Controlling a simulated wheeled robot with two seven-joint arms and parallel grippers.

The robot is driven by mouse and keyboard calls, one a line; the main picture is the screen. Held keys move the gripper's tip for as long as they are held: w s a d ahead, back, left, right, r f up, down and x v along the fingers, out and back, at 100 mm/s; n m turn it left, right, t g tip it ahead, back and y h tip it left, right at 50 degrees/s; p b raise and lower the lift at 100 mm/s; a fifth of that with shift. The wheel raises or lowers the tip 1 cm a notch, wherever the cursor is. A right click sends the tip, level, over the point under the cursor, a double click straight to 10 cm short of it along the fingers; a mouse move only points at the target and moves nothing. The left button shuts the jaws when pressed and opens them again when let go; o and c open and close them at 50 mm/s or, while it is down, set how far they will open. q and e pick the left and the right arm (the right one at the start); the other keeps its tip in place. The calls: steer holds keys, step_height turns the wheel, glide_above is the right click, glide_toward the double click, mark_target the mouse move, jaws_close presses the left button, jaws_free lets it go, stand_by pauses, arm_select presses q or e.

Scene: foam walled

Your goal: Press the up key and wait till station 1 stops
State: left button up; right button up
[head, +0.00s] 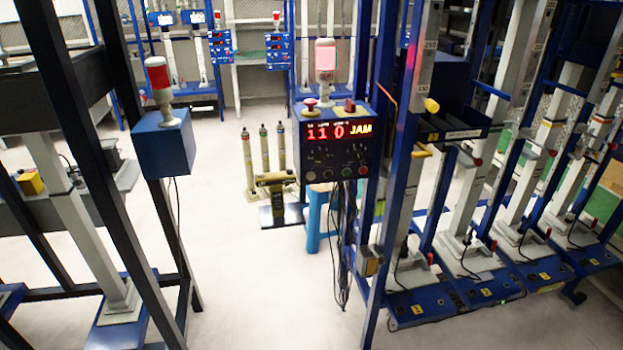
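A blue-framed control box (341,170) with a dark face hangs on the rack post right of centre. Its red display (340,132) reads "110 JAM". Small knobs and buttons sit below the display, too small to tell which is the up key. A red knob (311,103) is on the box's top, and a lit pink-red lamp (325,58) stands above it. A row of grey-white test columns (466,205) on blue bases stands at the right; no label shows which is station 1. Neither gripper is in view.
A blue box with a red lamp (160,76) is on the left rack (118,180). Several upright cylinders (265,150) and a blue stool (314,225) stand near the centre. Cables (341,250) hang below the control box. The pale floor (250,290) between the racks is clear.

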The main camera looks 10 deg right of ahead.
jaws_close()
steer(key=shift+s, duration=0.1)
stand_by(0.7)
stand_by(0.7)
